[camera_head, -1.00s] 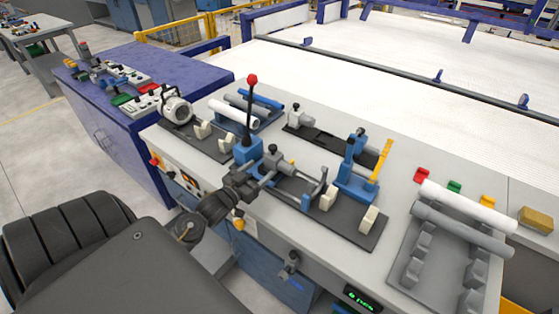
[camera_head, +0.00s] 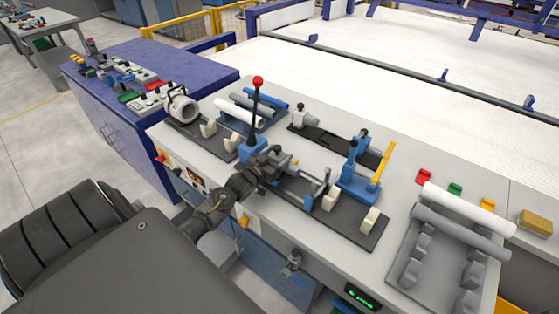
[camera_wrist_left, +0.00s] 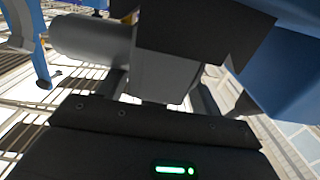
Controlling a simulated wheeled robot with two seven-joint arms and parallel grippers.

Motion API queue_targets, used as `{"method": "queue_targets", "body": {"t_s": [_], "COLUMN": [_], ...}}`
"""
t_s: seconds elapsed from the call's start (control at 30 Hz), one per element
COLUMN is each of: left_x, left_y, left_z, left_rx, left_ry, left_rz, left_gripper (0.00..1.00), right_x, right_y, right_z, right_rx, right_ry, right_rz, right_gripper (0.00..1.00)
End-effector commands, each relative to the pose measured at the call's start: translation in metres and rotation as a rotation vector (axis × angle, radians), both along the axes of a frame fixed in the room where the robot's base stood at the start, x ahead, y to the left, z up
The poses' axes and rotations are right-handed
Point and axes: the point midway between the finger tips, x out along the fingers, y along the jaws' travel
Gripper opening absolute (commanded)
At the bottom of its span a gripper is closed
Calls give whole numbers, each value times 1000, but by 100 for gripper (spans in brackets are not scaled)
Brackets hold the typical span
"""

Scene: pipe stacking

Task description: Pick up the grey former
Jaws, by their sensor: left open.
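A short grey cylinder, likely the grey former (camera_head: 249,104), lies in a blue holder (camera_head: 270,123) at the back left of the bench, between a white cylinder (camera_head: 240,114) and a blue one (camera_head: 266,98). My right gripper is out of view.
A blue clamp fixture (camera_head: 359,173) on a black plate stands right of my left gripper. A round metal fixture (camera_head: 183,107) stands at the left.

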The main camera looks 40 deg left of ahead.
Motion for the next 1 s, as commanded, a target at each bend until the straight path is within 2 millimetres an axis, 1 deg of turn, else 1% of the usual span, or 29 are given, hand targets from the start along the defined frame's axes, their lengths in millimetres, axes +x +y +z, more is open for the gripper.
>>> {"method": "queue_targets", "body": {"t_s": [0.2, 0.7, 1.0], "left_x": [1, 1, 1], "left_y": [0, 0, 0], "left_z": [0, 0, 3], "left_rx": [0, -1, 0], "left_ry": [0, 0, -5], "left_rz": [0, -1, -1], "left_gripper": [65, 1, 1], "right_x": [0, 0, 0], "right_y": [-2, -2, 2], "right_z": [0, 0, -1], "right_rx": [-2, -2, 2], "right_ry": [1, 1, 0], "right_rz": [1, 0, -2], "right_gripper": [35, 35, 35]}}
